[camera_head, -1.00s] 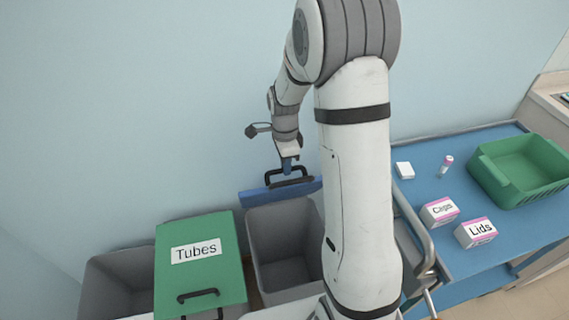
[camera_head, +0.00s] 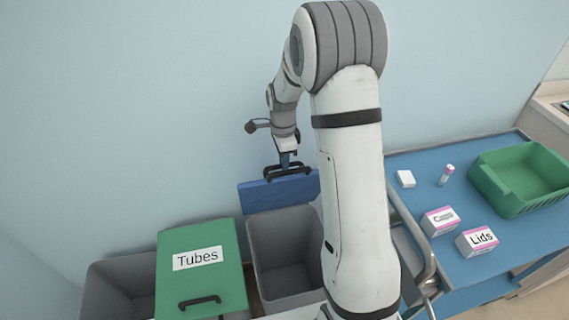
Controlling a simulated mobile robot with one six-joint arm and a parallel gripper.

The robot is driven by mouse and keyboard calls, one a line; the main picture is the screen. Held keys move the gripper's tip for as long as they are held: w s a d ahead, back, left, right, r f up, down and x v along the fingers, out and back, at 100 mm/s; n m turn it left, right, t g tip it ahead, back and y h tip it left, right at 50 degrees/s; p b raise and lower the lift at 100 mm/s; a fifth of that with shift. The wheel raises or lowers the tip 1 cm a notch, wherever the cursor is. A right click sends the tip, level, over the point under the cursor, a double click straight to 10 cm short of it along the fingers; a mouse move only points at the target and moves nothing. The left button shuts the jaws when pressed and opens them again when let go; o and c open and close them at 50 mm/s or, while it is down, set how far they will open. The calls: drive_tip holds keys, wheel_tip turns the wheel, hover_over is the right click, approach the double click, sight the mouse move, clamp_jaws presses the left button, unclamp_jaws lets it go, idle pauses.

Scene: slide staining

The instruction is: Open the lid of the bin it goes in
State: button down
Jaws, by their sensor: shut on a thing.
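A blue lid (camera_head: 279,192) stands raised at the back of a grey bin (camera_head: 249,250), which is open and looks empty in the part I see. My gripper (camera_head: 286,167) is shut on the lid's dark handle (camera_head: 289,173) at its upper edge. The lid's right end is partly hidden behind my arm. To the left, a green lid (camera_head: 203,281) labelled "Tubes", with its own dark handle (camera_head: 200,301), lies over a second bin.
Another grey bin (camera_head: 105,277) stands open at the far left.

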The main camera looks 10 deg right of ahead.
drive_tip(key=c, duration=1.4)
unclamp_jaws()
drive_tip(key=shift+r, duration=0.1)
wheel_tip(320, 180, up, 8)
drive_tip(key=shift+w+f, duration=0.25)
drive_tip(key=shift+w, duration=0.05)
